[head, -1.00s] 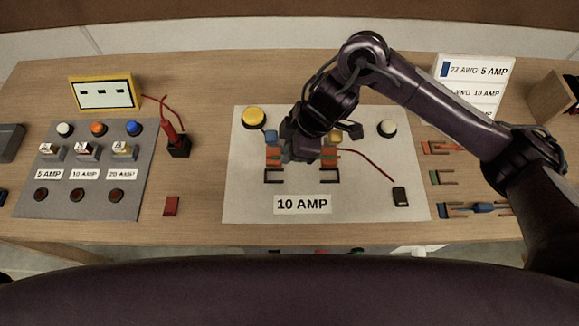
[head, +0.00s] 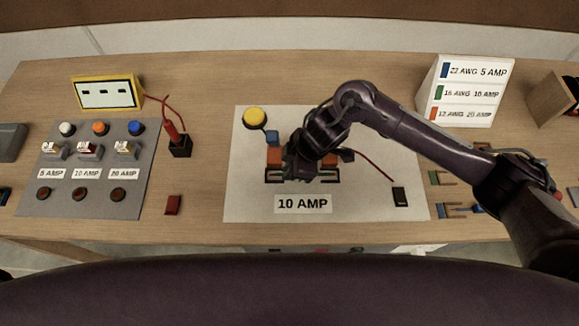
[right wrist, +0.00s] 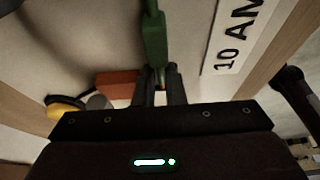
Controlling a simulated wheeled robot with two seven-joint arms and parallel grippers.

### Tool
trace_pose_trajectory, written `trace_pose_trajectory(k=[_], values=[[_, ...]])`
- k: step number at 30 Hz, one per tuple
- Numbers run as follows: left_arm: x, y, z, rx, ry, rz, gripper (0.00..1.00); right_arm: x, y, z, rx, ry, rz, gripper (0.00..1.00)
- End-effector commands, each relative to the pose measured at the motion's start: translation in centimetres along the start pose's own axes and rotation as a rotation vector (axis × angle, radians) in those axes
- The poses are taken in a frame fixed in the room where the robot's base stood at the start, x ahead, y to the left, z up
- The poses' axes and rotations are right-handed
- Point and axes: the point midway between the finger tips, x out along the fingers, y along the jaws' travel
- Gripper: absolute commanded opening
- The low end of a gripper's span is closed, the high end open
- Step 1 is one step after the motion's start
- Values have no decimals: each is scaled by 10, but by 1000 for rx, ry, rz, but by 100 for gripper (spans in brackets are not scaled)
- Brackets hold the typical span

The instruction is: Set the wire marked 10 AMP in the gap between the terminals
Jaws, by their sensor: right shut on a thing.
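My right gripper (head: 298,172) is low over the white board (head: 245,200), at the terminals. In the right wrist view its fingers (right wrist: 160,88) are shut on a green wire piece (right wrist: 154,38), which sticks out past them. The chart pairs green with 16 AWG 10 AMP. An orange terminal block (head: 273,157) shows left of the gripper, and in the right wrist view an orange block (right wrist: 118,83) is beside the fingers. My gripper hides most of the gap and the held wire in the head view, so I cannot tell whether the wire touches the terminals. My left gripper is not in view.
A 10 AMP label (head: 302,204) lies in front of the terminals. A yellow button (head: 254,117) and a black-ended red lead (head: 399,197) are on the board. The wire chart (head: 468,93) stands behind my arm. A switch panel (head: 90,190) is at left.

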Motion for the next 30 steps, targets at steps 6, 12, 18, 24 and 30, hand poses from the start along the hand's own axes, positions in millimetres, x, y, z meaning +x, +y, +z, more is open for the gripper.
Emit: trace_pose_trajectory(k=[6,12,18,24,30], values=[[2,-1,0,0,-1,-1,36,4,-1,2,0,-1,-2,19],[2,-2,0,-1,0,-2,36,5,-2,3,0,-3,-5,19],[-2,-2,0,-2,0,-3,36,-1,-3,0,0,-4,-7,19],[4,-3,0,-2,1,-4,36,-34,0,1,-2,-2,0,19],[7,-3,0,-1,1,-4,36,-80,1,0,-2,0,3,19]])
